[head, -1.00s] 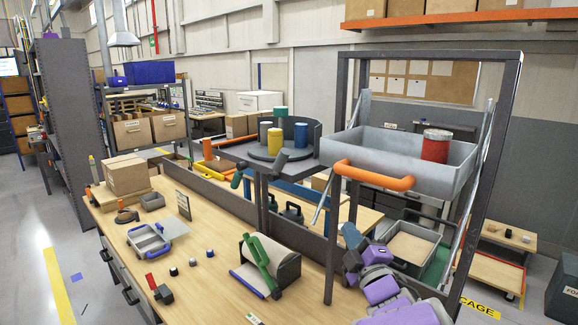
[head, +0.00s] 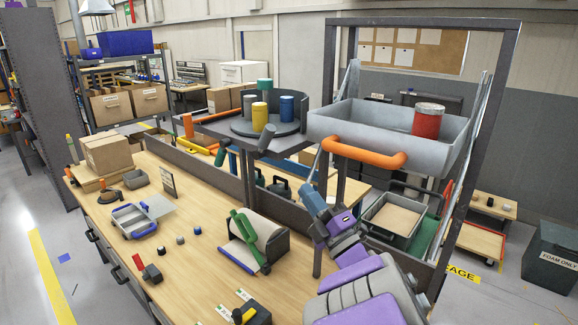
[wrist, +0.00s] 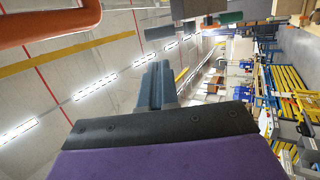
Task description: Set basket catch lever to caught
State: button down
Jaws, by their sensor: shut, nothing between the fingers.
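The grey pull-down basket (head: 350,118) hangs in a dark frame at the right, with an orange handle (head: 365,152) across its front. A red can (head: 427,121) stands in it.
A dark frame post (head: 320,235) stands close beside my gripper. The turntable (head: 268,130) carries several coloured canisters. A green-handled roll holder (head: 258,240) and a blue-edged tray (head: 135,220) sit on the wooden bench. A grey bin (head: 552,255) stands on the floor at right.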

jog(key=w, duration=0.1)
jog(key=p, duration=0.3)
send_near(270, 141)
jog(key=x, duration=0.7)
jog(key=shift+f, duration=0.15)
jog(key=shift+a, duration=0.1)
